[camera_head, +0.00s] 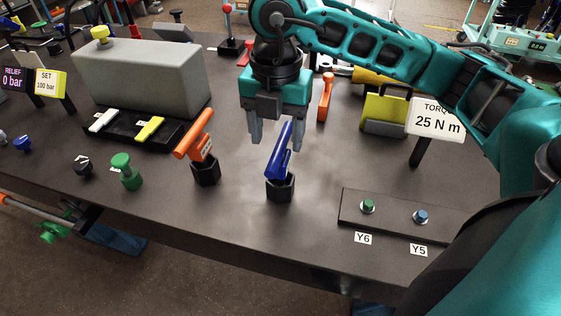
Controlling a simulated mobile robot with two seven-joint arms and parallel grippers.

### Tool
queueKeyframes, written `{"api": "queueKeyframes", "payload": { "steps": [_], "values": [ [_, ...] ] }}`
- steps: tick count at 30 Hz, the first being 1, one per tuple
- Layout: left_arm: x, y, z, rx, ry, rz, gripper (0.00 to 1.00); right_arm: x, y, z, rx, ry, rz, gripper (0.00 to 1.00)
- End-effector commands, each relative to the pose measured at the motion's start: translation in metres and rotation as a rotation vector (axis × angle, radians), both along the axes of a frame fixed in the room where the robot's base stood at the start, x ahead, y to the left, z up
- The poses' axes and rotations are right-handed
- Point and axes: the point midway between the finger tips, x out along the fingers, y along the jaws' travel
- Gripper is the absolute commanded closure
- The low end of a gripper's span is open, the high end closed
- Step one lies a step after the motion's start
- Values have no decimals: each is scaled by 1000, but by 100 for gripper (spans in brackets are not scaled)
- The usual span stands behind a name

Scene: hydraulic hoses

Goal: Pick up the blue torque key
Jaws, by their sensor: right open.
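The blue torque key (280,153) stands tilted in a black hexagonal holder (280,190) near the middle of the table. My right gripper (275,135) points down over the key, with one grey finger on each side of the key's upper part as seen from here. The gripper is open. I cannot tell whether either finger touches the key. My left gripper does not show.
An orange key (196,134) stands in a similar holder to the left. A plate (390,213) with green and blue fittings labelled Y6 and Y5 lies to the right. Behind are another orange tool (325,97), a grey block (140,75) and a "25 N m" sign (436,119).

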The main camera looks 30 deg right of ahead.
Motion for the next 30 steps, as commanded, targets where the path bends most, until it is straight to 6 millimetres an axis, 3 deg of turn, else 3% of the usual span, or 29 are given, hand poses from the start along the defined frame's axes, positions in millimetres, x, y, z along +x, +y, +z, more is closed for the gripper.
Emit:
{"api": "queueKeyframes", "payload": {
  "steps": [5,13,22,30],
  "values": [
    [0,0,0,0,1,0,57,-3,-1,-13,0,3,2,38],
    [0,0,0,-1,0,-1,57,-8,-2,-51,1,2,2,38],
    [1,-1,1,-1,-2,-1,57,-7,-2,-57,1,1,3,38],
    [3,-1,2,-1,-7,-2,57,-7,-2,-56,1,0,3,63]
  ]
}}
